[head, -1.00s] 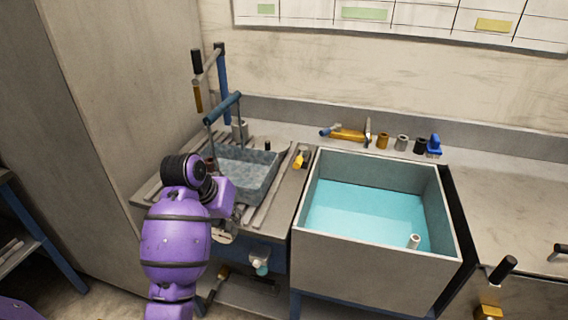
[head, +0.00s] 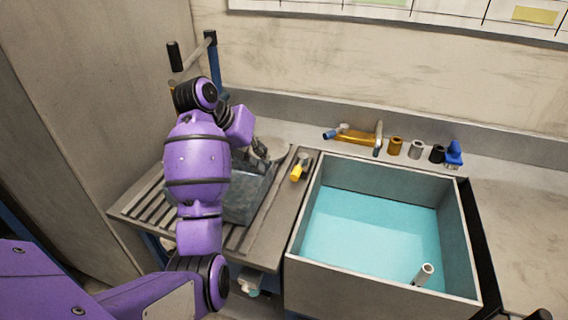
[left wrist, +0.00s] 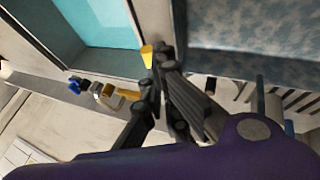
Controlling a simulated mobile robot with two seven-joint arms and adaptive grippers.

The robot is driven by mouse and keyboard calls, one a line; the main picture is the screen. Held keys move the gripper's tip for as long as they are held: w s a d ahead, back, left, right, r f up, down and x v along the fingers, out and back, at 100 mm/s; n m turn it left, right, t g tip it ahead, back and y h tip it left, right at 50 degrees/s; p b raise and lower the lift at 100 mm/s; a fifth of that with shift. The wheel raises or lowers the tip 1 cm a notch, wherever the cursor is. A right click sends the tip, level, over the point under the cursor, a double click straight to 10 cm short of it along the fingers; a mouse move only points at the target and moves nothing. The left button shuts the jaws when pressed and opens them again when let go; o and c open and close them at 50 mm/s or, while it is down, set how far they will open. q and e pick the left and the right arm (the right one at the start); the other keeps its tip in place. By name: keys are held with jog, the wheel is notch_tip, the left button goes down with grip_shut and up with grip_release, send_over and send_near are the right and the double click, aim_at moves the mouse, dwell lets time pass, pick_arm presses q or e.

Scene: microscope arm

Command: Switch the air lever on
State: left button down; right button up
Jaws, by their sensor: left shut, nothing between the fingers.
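A small yellow-handled lever (head: 297,173) sits on the metal strip between the grey basin and the water tank; I take it for the air lever. It also shows in the left wrist view (left wrist: 147,56), right beside my fingertips. My left gripper (head: 264,153) is shut and empty over the back right part of the basin, to the left of the lever. In the left wrist view the closed fingers (left wrist: 164,50) overlap the lever's edge; I cannot tell whether they touch it. My right gripper is out of view.
The grey basin (head: 240,208) lies partly under my left arm on a slatted worktop (head: 140,210). The open tank (head: 380,285) of blue water stands to the right. A black-handled crank (head: 174,56) rises behind. Bottles and a yellow tool (head: 357,138) line the back ledge.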

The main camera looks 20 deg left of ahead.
aim_at(299, 168)
pick_arm(q)
jog(key=x, duration=0.9)
jog(key=shift+d+f, duration=0.15)
jog(key=shift+f, duration=0.15)
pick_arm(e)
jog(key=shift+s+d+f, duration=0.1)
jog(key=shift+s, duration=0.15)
pick_arm(q)
jog(key=shift+w, duration=0.1)
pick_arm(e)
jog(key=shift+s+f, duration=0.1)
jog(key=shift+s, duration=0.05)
